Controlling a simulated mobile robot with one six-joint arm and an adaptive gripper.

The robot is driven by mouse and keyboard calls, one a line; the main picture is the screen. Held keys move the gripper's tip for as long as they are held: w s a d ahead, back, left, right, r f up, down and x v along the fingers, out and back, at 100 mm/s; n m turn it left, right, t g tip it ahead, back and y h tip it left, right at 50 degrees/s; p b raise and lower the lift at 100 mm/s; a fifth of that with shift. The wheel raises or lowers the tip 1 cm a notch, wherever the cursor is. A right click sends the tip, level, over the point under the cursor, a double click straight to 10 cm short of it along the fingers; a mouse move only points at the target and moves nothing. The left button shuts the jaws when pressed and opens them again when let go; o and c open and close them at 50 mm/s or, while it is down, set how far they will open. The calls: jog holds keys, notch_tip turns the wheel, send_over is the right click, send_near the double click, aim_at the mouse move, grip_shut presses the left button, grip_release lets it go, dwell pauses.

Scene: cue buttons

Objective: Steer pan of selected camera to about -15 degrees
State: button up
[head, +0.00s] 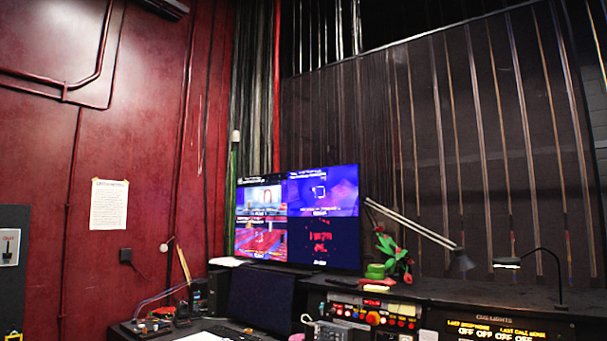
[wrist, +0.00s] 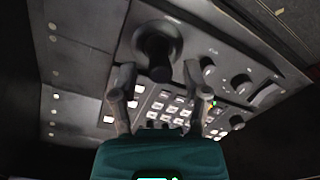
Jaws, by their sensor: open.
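In the wrist view my gripper (wrist: 158,88) is open, with its two dark fingers pointing at a grey control panel (wrist: 75,55). A black joystick (wrist: 158,55) on a round base stands on the panel, just beyond and roughly between the fingertips. I cannot tell whether the fingers touch it. In the head view a monitor (head: 297,218) shows four camera pictures, two on top and two below. Its small text is too blurred to read, so I cannot tell the pan angle or which camera is selected. My gripper is not seen in the head view.
Lit buttons (wrist: 170,105) lie below the joystick, and several knobs (wrist: 242,85) sit to its right. In the head view, a desk lamp (head: 460,258), a cue lights panel (head: 490,326) and a red-lit button panel (head: 385,315) stand on the console.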

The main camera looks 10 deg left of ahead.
jog(key=shift+r+p, duration=2.9)
jog(key=shift+r, duration=0.25)
jog(key=shift+s+f, duration=0.1)
